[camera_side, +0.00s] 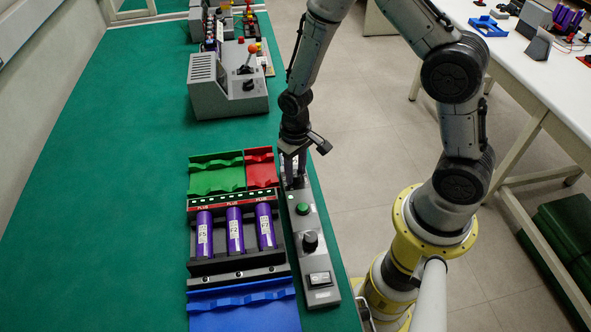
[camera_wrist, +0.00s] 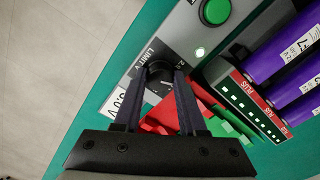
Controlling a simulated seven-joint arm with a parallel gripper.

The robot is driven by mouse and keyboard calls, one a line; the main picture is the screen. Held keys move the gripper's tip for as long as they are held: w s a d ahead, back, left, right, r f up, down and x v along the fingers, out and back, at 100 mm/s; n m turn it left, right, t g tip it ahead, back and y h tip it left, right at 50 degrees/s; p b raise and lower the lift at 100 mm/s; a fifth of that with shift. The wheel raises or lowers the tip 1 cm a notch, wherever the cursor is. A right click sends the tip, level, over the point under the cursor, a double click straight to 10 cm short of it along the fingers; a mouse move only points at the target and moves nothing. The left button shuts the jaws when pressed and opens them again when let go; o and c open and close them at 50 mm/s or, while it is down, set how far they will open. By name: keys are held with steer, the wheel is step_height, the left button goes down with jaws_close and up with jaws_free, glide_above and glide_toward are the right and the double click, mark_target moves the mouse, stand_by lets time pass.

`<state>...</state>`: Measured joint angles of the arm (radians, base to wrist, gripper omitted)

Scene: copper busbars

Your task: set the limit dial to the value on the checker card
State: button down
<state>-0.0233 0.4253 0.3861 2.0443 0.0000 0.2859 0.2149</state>
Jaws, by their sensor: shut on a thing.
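The black limit dial (camera_wrist: 160,82) sits on the end of a grey control box (camera_side: 317,262), beside the print "LIMIT V". My gripper (camera_wrist: 163,75) points down at it, with one finger on each side, shut on the dial. In the side view my gripper (camera_side: 293,178) stands at the far end of the box and hides the dial. A white checker card (camera_wrist: 122,101) lies beside the dial, partly behind a finger. Its print ends in ".0 V"; I cannot read the first digit surely. The dial's pointer is hidden.
The box also carries a green button (camera_side: 302,209), a black knob (camera_side: 310,241) and a rocker switch (camera_side: 319,279). Left of it, a black rack (camera_side: 238,265) holds three purple cells, with green, red and blue trays around it. A grey lever machine (camera_side: 228,85) stands farther back.

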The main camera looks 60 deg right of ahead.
mark_target(296, 174)
steer(key=shift+m, duration=0.3)
steer(key=shift+c, duration=2.4)
jaws_free()
step_height(296, 174, up, 14)
